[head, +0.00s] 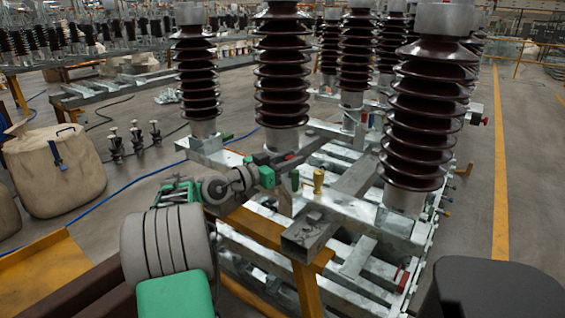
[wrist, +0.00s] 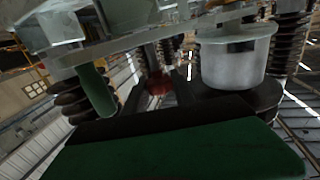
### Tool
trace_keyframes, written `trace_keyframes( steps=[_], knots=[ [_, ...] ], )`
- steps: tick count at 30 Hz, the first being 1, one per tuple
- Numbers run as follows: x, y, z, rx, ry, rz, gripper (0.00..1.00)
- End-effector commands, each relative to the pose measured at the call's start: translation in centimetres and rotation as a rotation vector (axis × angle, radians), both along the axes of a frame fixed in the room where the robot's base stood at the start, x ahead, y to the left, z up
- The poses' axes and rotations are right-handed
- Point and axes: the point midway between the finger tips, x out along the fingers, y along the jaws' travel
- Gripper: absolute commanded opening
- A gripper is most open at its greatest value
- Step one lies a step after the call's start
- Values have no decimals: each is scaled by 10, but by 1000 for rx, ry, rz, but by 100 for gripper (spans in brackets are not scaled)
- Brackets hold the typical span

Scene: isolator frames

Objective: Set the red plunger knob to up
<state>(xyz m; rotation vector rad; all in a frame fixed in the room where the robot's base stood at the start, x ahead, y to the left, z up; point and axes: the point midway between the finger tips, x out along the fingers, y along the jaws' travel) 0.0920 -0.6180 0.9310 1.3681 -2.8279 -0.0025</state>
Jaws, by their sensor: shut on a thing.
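The red plunger knob (wrist: 158,82) shows in the wrist view as a small dark red shape beyond the dark edge of my gripper. My gripper (head: 288,158) is at the left side of the pale metal frame in the head view, close to the foot of a brown ribbed insulator. Its jaws are shut on the knob, though the grip itself is partly hidden. In the head view the knob is mostly covered by my gripper. I cannot tell from these views whether the knob is up or down.
A green knob (head: 294,181) and a yellow knob (head: 318,180) stand beside my gripper. Tall brown insulators (head: 281,75) rise close behind, another (head: 428,115) at right. A square beam end (head: 304,238) projects in front. Floor at far right is open.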

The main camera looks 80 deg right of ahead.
Motion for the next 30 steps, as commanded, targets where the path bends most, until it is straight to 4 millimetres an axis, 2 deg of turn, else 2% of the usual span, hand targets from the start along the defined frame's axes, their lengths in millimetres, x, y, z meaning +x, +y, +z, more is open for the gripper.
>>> trace_keyframes(
  steps=[5, 6, 13, 23, 30],
  knots=[
    [1, 0, 3, -6, -1, 2, 0],
    [2, 0, 3, -6, -1, 2, 34],
    [1, 0, 1, -3, 0, 0, 53],
    [6, 5, 1, -1, 0, 3, 53],
    [36, 42, 1, -1, 1, 5, 53]
  ],
)
